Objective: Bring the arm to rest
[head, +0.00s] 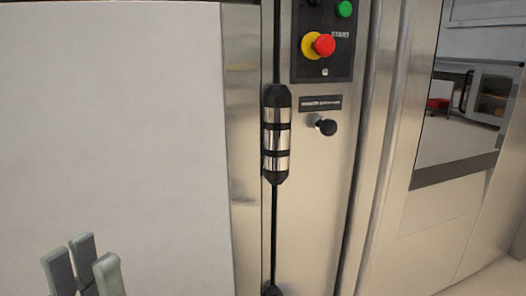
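My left gripper (87,262) shows at the bottom left of the head view. Only its grey fingertips are in the picture. They stand apart, point upward, and hold nothing that I can see. They are in front of the lower part of a plain white panel (110,120); whether they touch it I cannot tell. The rest of the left arm is below the picture edge. My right gripper is not in view.
A steel oven front (325,200) stands to the right of the panel. It has a black and chrome handle (277,135), a red emergency button on yellow (322,45), a green button (344,9) and a black knob (326,126). A glossy pane (465,100) is farther right.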

